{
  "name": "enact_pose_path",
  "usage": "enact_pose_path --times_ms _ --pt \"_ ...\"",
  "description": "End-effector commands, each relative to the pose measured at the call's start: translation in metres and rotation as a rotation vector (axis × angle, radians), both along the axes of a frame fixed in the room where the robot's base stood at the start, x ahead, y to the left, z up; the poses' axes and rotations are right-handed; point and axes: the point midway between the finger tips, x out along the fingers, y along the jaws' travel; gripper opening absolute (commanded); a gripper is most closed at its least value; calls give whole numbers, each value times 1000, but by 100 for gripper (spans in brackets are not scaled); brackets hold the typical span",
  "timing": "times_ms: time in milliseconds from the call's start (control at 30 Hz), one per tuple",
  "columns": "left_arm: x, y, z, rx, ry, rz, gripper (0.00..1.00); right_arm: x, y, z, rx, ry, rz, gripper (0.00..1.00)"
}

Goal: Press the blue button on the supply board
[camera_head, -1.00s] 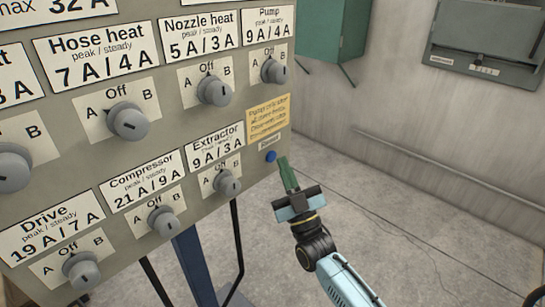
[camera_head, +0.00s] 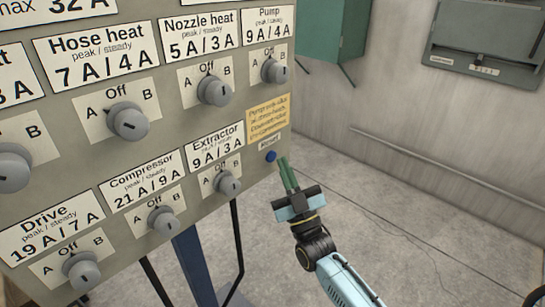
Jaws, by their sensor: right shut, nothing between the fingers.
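The supply board (camera_head: 190,128) fills the left of the head view. The small round blue button (camera_head: 270,156) sits near the board's lower right corner, under a yellow note and a small label. My right gripper (camera_head: 284,163) is shut and empty. Its green fingers point up at the board, with the tips just right of the button and very close to it in the picture. I cannot tell whether they touch it. My left gripper is not in view.
Several grey knobs, such as the Extractor knob (camera_head: 227,184) and the Pump knob (camera_head: 274,71), stick out from the board. A yellow note (camera_head: 268,118) is above the button. A green cabinet (camera_head: 330,40) and a grey wall box (camera_head: 485,45) are behind. Floor at right is clear.

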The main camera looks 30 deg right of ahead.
Motion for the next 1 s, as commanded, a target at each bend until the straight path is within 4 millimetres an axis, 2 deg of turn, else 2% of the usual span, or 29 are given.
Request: enact_pose_path --times_ms 267,1000 --pt "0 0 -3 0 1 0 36 8 3 0 1 0 1 0" --pt "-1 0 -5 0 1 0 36 12 4 0 0 0 0 0"
